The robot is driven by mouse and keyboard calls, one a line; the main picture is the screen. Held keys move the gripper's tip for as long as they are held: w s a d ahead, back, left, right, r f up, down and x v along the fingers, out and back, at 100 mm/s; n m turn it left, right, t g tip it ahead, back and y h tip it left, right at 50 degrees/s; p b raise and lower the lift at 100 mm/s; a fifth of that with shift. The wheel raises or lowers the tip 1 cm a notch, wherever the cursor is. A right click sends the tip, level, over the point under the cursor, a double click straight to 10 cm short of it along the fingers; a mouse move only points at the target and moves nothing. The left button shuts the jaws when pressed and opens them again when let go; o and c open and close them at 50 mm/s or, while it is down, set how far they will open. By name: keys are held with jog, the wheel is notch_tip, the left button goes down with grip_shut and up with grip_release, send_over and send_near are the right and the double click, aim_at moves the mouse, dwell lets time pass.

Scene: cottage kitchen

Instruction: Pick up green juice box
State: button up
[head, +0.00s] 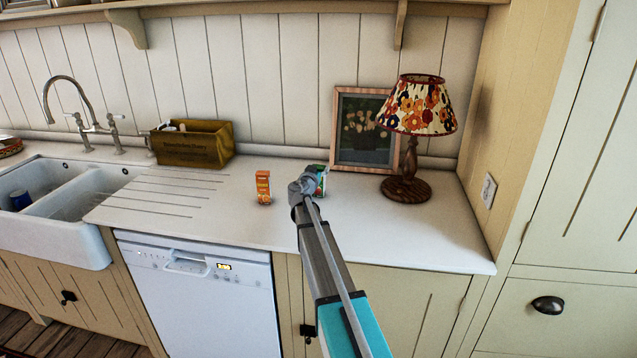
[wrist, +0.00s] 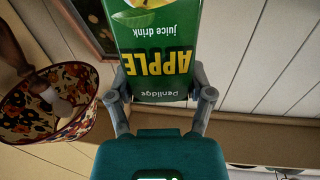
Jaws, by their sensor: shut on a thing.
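The green juice box (wrist: 158,45) fills the top middle of the wrist view, its apple label upside down. My gripper (wrist: 160,93) is shut on it, with one finger on each side. In the head view a small part of the green box (head: 320,180) shows behind my gripper (head: 304,184), over the right part of the white counter. My gripper hides most of the box there, and I cannot tell whether it touches the counter.
An orange carton (head: 263,187) stands left of my gripper. A lamp (head: 407,188) and a framed picture (head: 365,130) stand close behind and to the right. A wooden box (head: 193,147) and a sink (head: 60,232) are on the left. The counter's front right (head: 420,240) is clear.

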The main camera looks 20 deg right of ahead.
jog(key=shift+r, duration=0.2)
jog(key=shift+r+p, duration=0.75)
jog(key=shift+p, duration=0.2)
jog(key=s+a+r+p, duration=0.4)
jog(key=s+r+p, duration=0.7)
jog(key=s, duration=0.2)
jog(key=shift+s, duration=0.2)
